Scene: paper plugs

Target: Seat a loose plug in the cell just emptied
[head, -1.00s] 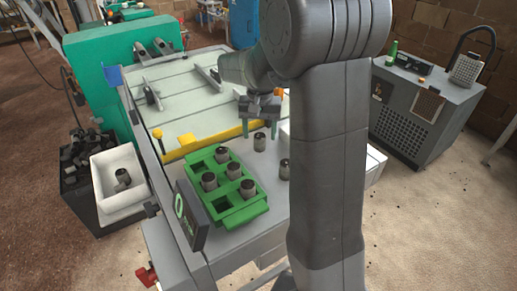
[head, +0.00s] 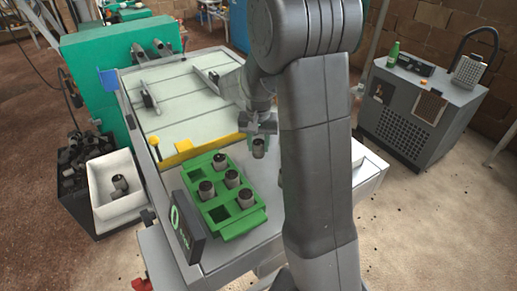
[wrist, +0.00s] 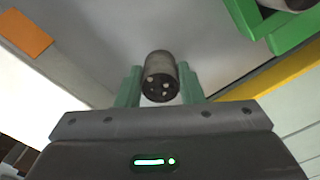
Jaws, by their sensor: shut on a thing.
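My gripper (head: 261,133) is shut on a grey-brown plug (head: 259,149), upright at the right of the green tray. In the wrist view the plug (wrist: 160,78) sits between the two green fingers, its dark speckled end facing the camera. I cannot tell whether its base touches the table. The green tray (head: 243,230) holds several plugs, such as one at its front right (head: 242,199). Its front left cell (head: 220,212) is empty, and its back left cell also looks empty. A tray corner shows in the wrist view (wrist: 290,35).
A display (head: 182,220) stands at the tray's left front. A yellow strip (head: 190,153) runs behind the tray. A white bin (head: 105,208) with a plug (head: 119,184) in it stands left of the table. My arm hides the table's right part.

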